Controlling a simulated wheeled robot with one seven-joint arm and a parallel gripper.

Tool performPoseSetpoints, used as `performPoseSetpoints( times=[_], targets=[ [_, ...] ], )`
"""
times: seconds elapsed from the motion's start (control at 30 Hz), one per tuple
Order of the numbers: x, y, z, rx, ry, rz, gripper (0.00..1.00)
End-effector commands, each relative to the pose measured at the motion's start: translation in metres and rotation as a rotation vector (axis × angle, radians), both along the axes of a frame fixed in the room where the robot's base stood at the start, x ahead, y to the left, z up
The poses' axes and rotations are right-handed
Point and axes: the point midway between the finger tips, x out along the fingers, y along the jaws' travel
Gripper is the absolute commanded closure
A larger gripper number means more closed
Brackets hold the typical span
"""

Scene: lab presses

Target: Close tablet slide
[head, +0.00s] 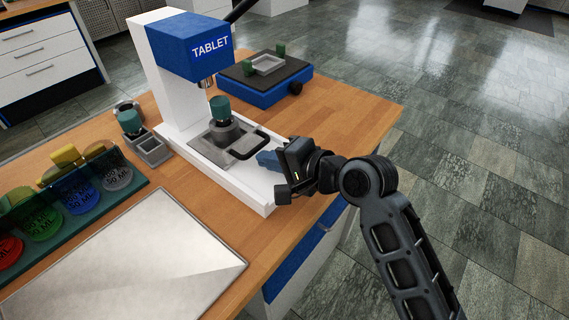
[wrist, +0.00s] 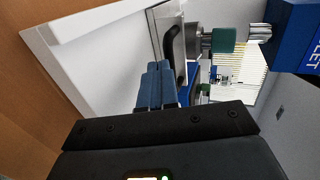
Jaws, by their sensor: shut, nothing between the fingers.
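The tablet press (head: 190,48) is a white stand with a blue head marked TABLET, on the wooden table. Its slide (head: 207,150) is a grey plate on the white base, carrying a round grey die with a green top (head: 221,108). A dark loop handle (head: 248,146) sticks out from the slide toward my gripper (head: 264,158). My gripper is shut, with its blue fingers just beside the handle over the white base. In the wrist view the shut blue fingers (wrist: 155,85) point at the dark handle (wrist: 181,58); whether they touch is unclear.
A blue-and-black device (head: 265,80) with a grey tray stands behind the press. A small grey holder with a green-topped piece (head: 130,122) is at its left. Coloured cups (head: 80,192) and a metal plate (head: 125,260) lie at front left. The table's right edge is clear.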

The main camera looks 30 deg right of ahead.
Motion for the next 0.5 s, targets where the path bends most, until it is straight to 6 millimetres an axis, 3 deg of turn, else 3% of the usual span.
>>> performPoseSetpoints(
  times=[0.5],
  targets=[
    [0.0098,0.0034,0.0019,0.002,-0.001,0.001,1.00]
  ],
)
